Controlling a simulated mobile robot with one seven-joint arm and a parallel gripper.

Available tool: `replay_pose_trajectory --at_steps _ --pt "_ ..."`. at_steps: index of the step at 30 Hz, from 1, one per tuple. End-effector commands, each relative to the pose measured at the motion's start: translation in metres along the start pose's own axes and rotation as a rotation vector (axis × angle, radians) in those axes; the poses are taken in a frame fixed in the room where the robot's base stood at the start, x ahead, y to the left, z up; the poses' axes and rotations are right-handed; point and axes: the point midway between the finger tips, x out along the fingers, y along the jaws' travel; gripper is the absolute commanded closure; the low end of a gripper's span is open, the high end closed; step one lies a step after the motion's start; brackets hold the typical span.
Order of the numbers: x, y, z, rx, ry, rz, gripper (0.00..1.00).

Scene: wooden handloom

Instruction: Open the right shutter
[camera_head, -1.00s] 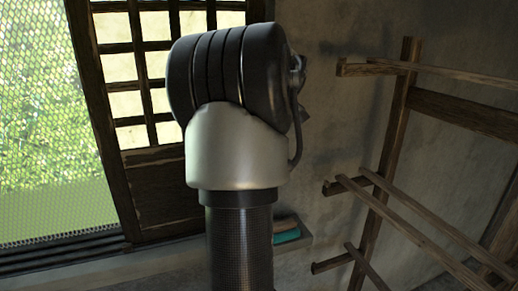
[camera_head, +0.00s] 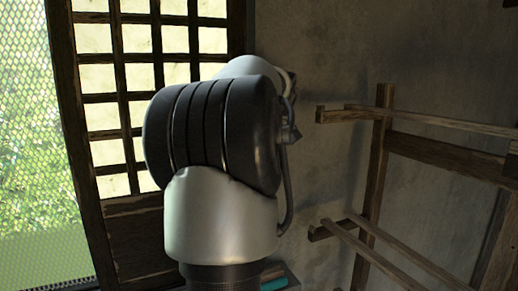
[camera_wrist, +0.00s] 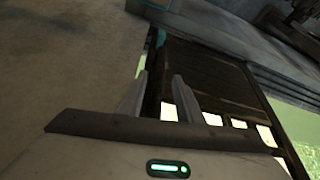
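The right shutter (camera_head: 140,232) is a dark wooden lattice with pale panes and a solid lower panel. In the head view it stands right of a bright mesh-covered opening, and my arm covers part of its right side. In the wrist view its dark lower panel (camera_wrist: 208,78) and a few bright panes lie ahead and to the right, sharply tilted. My gripper (camera_wrist: 161,76) shows there with its two fingers apart. The shutter's near edge appears between or just beyond the fingers; I cannot tell whether they touch it. My gripper is hidden in the head view.
A wooden rack (camera_head: 378,150) with projecting bars stands along the right. A plain grey wall (camera_head: 300,60) is behind my arm. A small teal item (camera_head: 273,284) lies on a ledge low behind my arm. The mesh screen (camera_head: 30,140) fills the left.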

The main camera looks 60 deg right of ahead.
Motion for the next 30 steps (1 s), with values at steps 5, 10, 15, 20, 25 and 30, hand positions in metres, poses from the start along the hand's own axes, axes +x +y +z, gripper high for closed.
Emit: replay_pose_trajectory --at_steps 5,10,15,20,25,30 --pt "-0.046 0.001 0.000 0.001 0.002 0.003 0.67" --pt "-0.078 0.001 -0.001 0.001 0.001 0.002 0.67" --pt "-0.095 0.000 0.000 0.001 0.000 0.001 0.67" --pt "-0.099 0.000 0.000 0.001 -0.001 0.000 0.67" --pt "-0.099 0.000 0.000 0.001 -0.001 0.000 0.67" --pt "-0.099 0.000 0.000 0.000 -0.001 0.000 0.67"
